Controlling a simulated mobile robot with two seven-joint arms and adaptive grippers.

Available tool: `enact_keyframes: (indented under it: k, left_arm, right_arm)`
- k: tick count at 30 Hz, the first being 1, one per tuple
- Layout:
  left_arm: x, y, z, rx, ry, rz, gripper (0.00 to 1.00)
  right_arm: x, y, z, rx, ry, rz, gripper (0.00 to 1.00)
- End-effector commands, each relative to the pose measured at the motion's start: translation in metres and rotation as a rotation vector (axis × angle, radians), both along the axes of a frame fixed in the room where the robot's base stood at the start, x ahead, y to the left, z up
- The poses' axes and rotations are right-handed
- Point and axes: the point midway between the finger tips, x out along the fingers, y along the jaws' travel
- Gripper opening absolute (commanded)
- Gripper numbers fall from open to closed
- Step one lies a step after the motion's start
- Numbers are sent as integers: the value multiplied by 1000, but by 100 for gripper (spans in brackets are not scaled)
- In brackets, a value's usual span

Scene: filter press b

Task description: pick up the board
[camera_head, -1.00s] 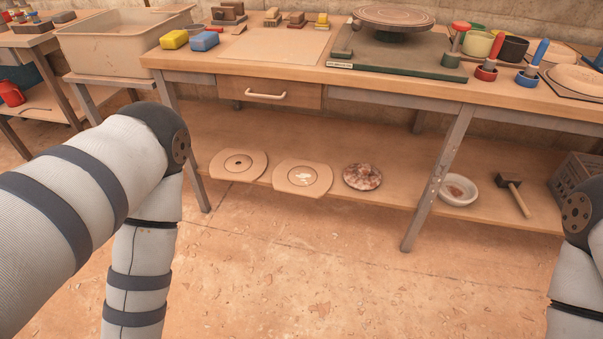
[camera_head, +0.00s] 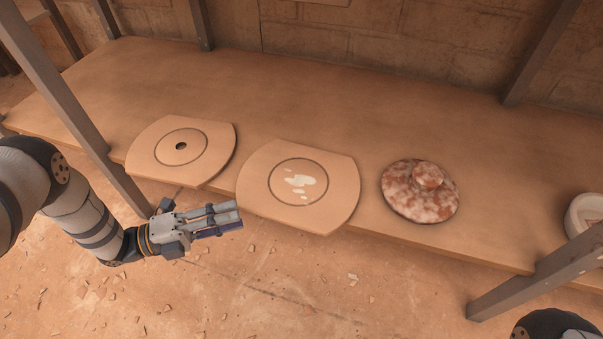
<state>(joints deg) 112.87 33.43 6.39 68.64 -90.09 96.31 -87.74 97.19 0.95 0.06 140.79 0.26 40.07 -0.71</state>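Two flat tan boards with rounded sides and a ring mark lie on the low shelf. The left board (camera_head: 210,147) has a dark hole at its centre. The middle board (camera_head: 258,188) has white smears inside its ring, and its front edge juts over the shelf's front edge. My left gripper (camera_head: 240,214) is in front of the shelf, just left of the middle board's near-left edge and below the left board in the picture. It points right and holds nothing that I can see. Its finger gap is hard to make out from above. My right gripper is out of view.
A mottled red-and-white round lid with a knob (camera_head: 418,191) lies right of the boards. A pale bowl (camera_head: 585,214) is cut off at the right edge. Metal legs (camera_head: 85,120) stand at the shelf's left and right front. The shelf (camera_head: 300,85) is clear behind the boards.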

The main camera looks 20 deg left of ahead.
Motion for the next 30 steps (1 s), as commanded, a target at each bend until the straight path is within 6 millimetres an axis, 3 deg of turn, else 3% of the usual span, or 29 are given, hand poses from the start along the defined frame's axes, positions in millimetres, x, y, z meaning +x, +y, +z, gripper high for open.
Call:
enact_keyframes:
  k: [3,8,15,23,28,30]
  left_arm:
    - [14,-23,0,-1,0,0,33]
    - [24,-41,-1,-3,4,2,33]
    - [39,-81,-9,-2,5,2,33]
    - [42,-86,-7,0,6,3,33]
    - [42,-86,-7,0,6,3,0]
    - [42,-86,-7,0,6,3,0]
  right_arm:
    - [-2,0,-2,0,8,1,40]
    - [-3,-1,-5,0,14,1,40]
    - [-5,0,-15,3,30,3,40]
    - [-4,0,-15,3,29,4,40]
    - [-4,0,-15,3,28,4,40]
    - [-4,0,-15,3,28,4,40]
